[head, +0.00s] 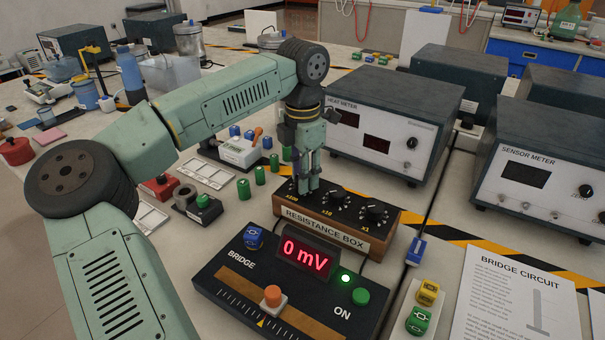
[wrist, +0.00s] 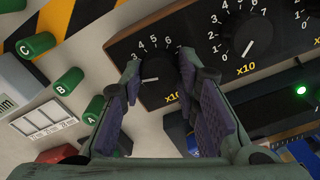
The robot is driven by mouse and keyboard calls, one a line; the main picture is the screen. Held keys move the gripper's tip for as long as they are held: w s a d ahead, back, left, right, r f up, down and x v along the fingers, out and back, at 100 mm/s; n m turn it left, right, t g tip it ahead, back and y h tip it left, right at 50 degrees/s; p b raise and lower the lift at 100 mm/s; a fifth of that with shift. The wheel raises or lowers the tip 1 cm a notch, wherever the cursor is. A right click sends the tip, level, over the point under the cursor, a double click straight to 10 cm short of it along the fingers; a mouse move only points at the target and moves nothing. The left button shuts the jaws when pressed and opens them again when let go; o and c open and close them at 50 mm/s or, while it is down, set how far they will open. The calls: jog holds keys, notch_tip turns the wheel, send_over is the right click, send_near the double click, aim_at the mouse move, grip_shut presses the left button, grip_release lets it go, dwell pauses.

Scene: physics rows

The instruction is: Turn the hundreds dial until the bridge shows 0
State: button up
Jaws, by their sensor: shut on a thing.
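The resistance box (head: 326,230) has a black top with a row of dials. My gripper (head: 306,188) points down over its left dial, the hundreds dial (wrist: 152,84), and is shut on it. In the wrist view my gripper (wrist: 160,72) has a finger on either side of that dial's dark knob, partly hiding its scale; the label below it is partly covered. The tens dial (head: 328,199) and ones dial (head: 374,213) stand to the right, free. The bridge (head: 222,277) shows a red 0 mV on its display (head: 305,257).
A green lamp (head: 345,279) glows on the bridge beside a green button (head: 361,296). An orange slider knob (head: 272,295) sits on its front. The heat meter (head: 378,140) stands close behind the box. Green cylinders (head: 243,189) and small modules lie to the left.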

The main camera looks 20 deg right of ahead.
jog(key=o, duration=1.2)
jog(key=shift+c, duration=0.2)
notch_tip(320, 180, up, 12)
